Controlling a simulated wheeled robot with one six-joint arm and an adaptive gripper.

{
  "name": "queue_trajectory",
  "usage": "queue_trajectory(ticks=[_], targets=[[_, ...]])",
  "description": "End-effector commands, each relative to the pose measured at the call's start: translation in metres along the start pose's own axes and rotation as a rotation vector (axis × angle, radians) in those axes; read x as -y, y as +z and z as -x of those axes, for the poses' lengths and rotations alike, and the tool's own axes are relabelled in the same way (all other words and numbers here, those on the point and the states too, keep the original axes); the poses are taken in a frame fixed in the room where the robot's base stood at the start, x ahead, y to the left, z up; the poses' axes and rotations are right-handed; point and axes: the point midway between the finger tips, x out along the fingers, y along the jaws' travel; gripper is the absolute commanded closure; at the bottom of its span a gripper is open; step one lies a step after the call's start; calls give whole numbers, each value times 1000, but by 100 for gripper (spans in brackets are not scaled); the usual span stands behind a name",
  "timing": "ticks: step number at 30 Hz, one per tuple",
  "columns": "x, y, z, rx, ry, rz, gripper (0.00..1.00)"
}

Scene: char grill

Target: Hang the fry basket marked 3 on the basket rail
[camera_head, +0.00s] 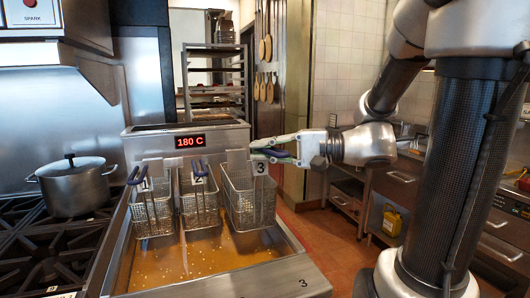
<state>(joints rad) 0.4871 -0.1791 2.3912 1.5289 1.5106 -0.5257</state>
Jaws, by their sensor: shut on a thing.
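The fry basket marked 3 (246,203) is a wire mesh basket, roughly upright at the right of the fryer, above the oil. Its number tag (261,168) faces me. My gripper (272,148) reaches in from the right and is shut on its dark blue handle, which the fingers partly cover. Basket 2 (199,205) and basket 1 (152,212) stand to its left, with blue handles up. A metal plate (237,160) shows behind basket 3. The basket rail is not clearly visible, and I cannot tell whether basket 3 touches it.
The fryer's oil vat (190,262) lies below the baskets, with bubbles on the oil. Its display (190,141) reads 180 C. A lidded pot (75,186) stands on the stove at left. Basket 2 is close beside basket 3. Open floor (335,238) lies to the right.

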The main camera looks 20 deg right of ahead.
Motion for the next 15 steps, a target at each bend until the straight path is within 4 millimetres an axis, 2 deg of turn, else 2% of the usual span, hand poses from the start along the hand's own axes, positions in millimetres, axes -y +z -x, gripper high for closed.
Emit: queue_trajectory(ticks=[15], targets=[[6, -38, -22, 1, -1, 2, 100]])
